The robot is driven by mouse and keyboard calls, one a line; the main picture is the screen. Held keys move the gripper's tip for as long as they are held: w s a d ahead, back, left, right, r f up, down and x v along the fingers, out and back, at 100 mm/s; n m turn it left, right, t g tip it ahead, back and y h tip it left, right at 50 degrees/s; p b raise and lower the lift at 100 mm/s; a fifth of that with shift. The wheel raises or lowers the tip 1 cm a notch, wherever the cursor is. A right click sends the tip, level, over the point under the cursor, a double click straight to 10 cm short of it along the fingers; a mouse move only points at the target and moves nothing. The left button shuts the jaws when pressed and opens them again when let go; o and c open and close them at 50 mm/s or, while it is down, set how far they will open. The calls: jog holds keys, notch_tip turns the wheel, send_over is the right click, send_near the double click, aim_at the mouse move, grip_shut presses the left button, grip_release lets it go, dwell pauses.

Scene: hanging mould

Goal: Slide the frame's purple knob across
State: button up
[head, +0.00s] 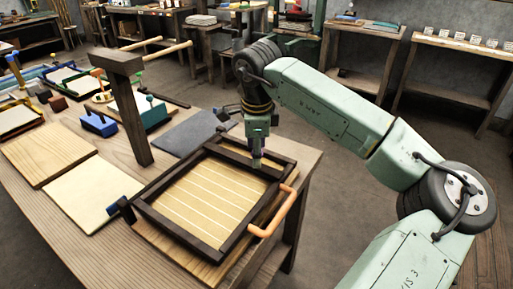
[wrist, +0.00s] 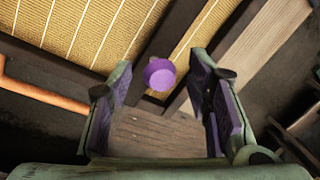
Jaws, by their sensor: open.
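The frame (head: 160,220) is dark wood around a pale, ribbed mould panel (head: 205,200) on the bench in the head view. In the wrist view the purple knob (wrist: 160,74) stands on a dark bar (wrist: 172,38) of the frame. My gripper (head: 257,158) is over the frame's far right part in the head view. In the wrist view my gripper (wrist: 163,85) is open, with one finger on each side of the knob and a gap to both. In the head view the gripper mostly hides the knob.
An orange handle (head: 282,212) sticks out at the frame's right side and shows in the wrist view (wrist: 40,97). A dark wooden post (head: 132,110) with a crosspiece rises left of the frame. A grey sheet (head: 195,131) lies behind; boards (head: 48,152) lie left.

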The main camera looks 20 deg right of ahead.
jog(key=shift+c, duration=0.5)
grip_shut()
dwell(0.3)
